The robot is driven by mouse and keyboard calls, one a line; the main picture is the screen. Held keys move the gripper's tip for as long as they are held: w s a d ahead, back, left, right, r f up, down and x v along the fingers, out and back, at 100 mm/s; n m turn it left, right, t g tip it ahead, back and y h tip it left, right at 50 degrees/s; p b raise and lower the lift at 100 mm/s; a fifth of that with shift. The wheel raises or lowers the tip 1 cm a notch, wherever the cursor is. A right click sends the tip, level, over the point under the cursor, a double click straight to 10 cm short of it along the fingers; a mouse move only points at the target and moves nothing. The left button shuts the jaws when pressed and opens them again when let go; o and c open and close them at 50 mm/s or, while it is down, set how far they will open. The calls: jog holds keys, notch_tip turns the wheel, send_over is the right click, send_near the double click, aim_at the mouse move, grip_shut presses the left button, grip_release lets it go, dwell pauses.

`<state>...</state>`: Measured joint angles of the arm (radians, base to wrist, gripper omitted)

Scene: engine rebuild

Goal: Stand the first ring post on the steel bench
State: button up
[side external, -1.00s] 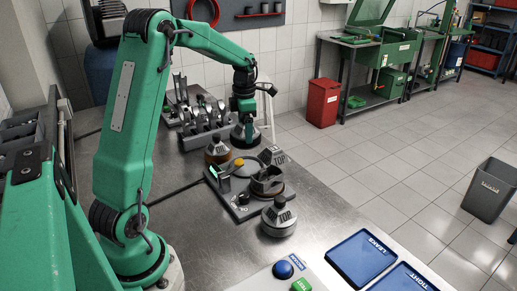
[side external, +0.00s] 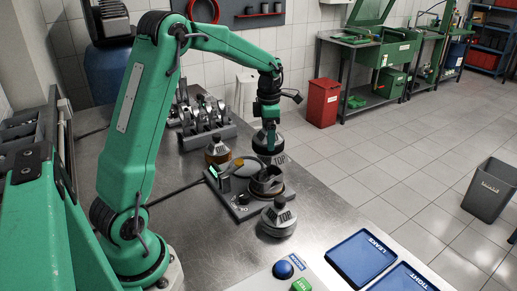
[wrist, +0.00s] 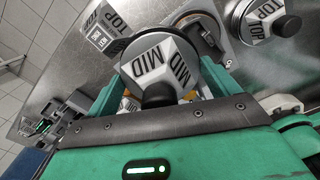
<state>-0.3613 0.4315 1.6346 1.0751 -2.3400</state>
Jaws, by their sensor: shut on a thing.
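A post marked MID (wrist: 150,60), with a faceted pale body and a dark knob, sits between the jaws of my gripper (side external: 266,125). In the side view the held post (side external: 267,146) shows as a dark round shape above the bench, near the far end of the grey fixture. A post marked TOP (side external: 279,220) stands on the steel bench (side external: 190,240) in front of the fixture; it also shows in the wrist view (wrist: 262,20). Another TOP post (side external: 281,160) is behind the fixture, partly hidden. A post marked OIL (side external: 217,154) stands to its left.
The grey fixture (side external: 243,213) carries a round dark holder (side external: 266,182) and a small lit display. A rack of metal parts (side external: 208,131) stands behind the OIL post. Bare bench lies left of the fixture.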

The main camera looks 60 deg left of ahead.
jog(key=w+d+m, duration=0.2)
jog(key=d, duration=0.6)
jog(key=w+d+m, duration=0.1)
jog(key=w+d, duration=0.2)
jog(key=d, duration=0.5)
jog(key=w+a+f, duration=0.3)
jog(key=a+f, duration=0.4)
jog(key=a, duration=0.4)
jog(key=shift+w+f, duration=0.25)
jog(key=shift+d+f, duration=0.1)
jog(key=shift+f, duration=1.9)
jog(key=shift+f, duration=0.1)
jog(key=o, duration=1)
jog(key=shift+f, duration=0.1)
